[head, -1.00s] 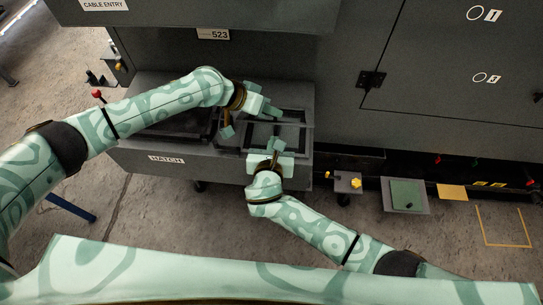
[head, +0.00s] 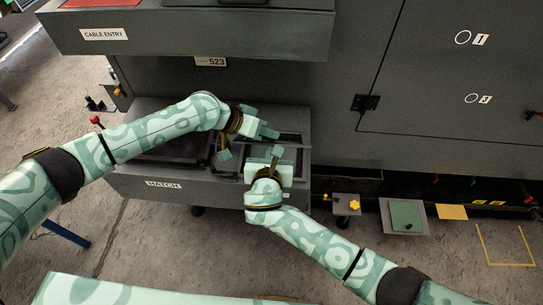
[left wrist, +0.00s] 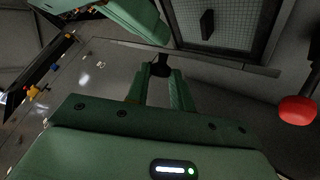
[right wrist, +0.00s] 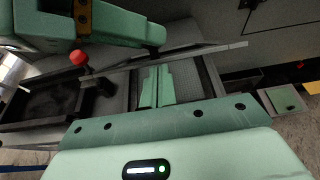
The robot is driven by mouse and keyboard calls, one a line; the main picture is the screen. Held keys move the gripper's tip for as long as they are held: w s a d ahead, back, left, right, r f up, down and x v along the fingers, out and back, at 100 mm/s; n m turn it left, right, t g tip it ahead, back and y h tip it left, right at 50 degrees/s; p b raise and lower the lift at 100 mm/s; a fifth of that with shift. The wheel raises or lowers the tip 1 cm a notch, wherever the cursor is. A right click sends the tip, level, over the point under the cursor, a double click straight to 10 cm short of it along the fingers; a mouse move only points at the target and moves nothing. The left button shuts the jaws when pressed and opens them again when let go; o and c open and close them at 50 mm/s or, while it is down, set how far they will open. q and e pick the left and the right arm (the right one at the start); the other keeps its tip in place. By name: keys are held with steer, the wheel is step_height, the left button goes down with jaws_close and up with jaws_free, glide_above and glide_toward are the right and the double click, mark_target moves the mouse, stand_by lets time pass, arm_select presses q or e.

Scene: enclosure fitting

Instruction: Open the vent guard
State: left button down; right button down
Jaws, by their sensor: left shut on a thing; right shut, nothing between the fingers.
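The vent guard seems to be the framed mesh panel (left wrist: 240,18) in the left wrist view, with a dark handle (left wrist: 207,24) on it. Mesh also shows in the right wrist view (right wrist: 206,80), beside a long pale-edged bar (right wrist: 195,54). My left gripper (head: 272,133) is above the right part of the box top. In the left wrist view its fingers (left wrist: 160,82) are shut on a small dark piece (left wrist: 160,68), partly hidden. My right gripper (head: 277,153) is shut and empty over the panel; its fingers (right wrist: 156,86) meet in the right wrist view.
The low box (head: 135,182) carries a HATCH label and a dark recess (right wrist: 45,100) at left. A red knob (right wrist: 78,57) on a dark post stands near my left gripper. The CABLE ENTRY housing (head: 190,32) overhangs behind.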

arm_select(q)
steer(key=shift+s+f, duration=0.45)
steer(key=shift+f, duration=0.1)
arm_select(e)
steer(key=shift+w+r, duration=0.35)
steer(key=shift+r, duration=0.2)
arm_select(q)
steer(key=c, duration=1.3)
jaws_free()
steer(key=shift+o, duration=0.2)
steer(key=shift+r, duration=0.1)
